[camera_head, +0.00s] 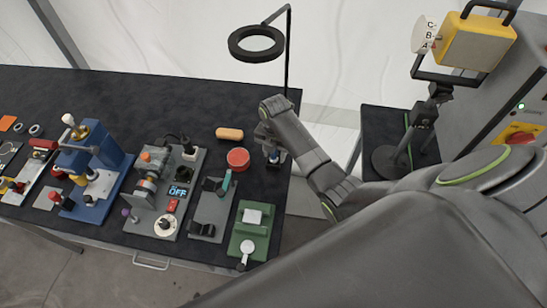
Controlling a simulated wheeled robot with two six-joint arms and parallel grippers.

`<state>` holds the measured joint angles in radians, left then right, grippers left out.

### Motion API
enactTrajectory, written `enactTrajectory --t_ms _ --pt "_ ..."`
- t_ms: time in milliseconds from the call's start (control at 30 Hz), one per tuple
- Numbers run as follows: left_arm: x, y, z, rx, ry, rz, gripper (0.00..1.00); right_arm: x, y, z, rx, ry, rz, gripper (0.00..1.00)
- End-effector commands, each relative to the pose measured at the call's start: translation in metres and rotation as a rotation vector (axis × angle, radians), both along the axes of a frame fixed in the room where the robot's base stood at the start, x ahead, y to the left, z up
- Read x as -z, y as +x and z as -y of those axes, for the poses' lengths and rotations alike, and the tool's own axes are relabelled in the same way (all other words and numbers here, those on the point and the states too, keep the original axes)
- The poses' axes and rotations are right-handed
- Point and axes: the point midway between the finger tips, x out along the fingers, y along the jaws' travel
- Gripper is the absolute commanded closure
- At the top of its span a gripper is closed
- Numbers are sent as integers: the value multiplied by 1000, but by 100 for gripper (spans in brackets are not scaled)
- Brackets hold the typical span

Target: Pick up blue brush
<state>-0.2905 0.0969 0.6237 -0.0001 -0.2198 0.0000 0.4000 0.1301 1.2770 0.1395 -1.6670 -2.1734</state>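My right gripper (272,151) points down over the right end of the dark table (110,88). Its own wrist hides much of it, so I cannot tell whether its fingers are open or shut. A small blue patch, perhaps part of the blue brush (282,157), shows right at the fingertips. The rest of that thing is hidden, and I cannot tell whether it is held. My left gripper is not in view.
A red round tin (238,158) and an orange cylinder (229,134) lie left of the gripper. A grey fixture with a teal handle (226,182) and a green fixture (250,230) stand nearer. A ring lamp (256,44) rises behind. Blue press (95,180) is farther left.

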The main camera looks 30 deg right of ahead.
Motion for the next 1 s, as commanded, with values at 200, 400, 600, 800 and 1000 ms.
enactTrajectory --t_ms 200,400,600,800,1000 --pt "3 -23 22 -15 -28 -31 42 0 0 0 0 0 0 90" --pt "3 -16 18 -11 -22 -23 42 0 0 0 0 1 -1 100" --pt "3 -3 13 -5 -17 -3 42 -3 0 0 1 0 0 100" --pt "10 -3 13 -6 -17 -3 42 -27 1 0 0 -1 6 100" --pt "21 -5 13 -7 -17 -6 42 -65 2 0 0 0 6 100"
